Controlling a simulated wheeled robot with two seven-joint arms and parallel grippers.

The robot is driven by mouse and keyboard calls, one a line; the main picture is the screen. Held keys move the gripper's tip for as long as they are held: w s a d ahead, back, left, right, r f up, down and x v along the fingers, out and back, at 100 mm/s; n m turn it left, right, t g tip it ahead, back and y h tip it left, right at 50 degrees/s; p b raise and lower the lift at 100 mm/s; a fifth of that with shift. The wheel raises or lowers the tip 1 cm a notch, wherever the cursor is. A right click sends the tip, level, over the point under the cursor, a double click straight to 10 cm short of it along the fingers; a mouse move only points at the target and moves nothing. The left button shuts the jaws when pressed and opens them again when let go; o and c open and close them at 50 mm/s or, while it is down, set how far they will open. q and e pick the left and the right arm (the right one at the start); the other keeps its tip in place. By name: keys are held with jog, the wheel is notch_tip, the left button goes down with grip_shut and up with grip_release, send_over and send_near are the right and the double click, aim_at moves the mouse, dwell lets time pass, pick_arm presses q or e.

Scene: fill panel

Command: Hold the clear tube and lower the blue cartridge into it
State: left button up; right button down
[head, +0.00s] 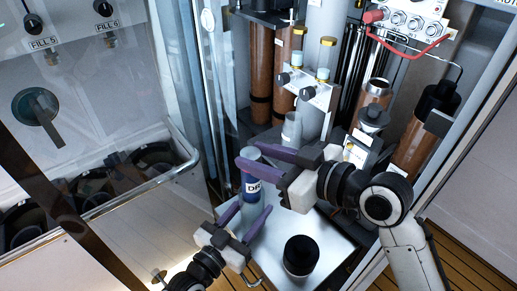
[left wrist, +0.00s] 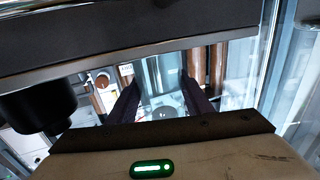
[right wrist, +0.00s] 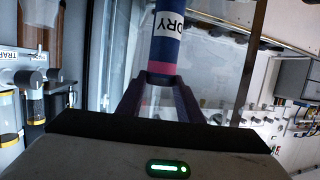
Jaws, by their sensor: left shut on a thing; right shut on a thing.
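The blue cartridge (head: 251,181) stands roughly upright in the head view, with a white label on its side. My right gripper (head: 251,162) is shut on its upper part. In the right wrist view the cartridge (right wrist: 163,60) shows a blue body, a label and a pink band between the fingers (right wrist: 160,90). The clear tube (head: 250,214) is below the cartridge, and my left gripper (head: 248,212) is shut on it. The left wrist view shows the clear tube (left wrist: 160,75) between the fingers. The cartridge's lower end meets the tube's top in the head view; I cannot tell how far inside it is.
A pale shelf (head: 330,240) lies below the grippers, with a black round piece (head: 300,255) on it. Brown columns (head: 262,75), valves and a red cable (head: 420,50) crowd the back. A glass pane and a metal rail (head: 150,196) stand at left.

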aim_at(259, 186)
jog(key=shift+f, duration=1.3)
jog(key=shift+f, duration=0.2)
jog(key=shift+f, duration=2.85)
jog(key=c, duration=1.2)
grip_release()
jog(key=shift+o, duration=0.2)
jog(key=v, duration=1.2)
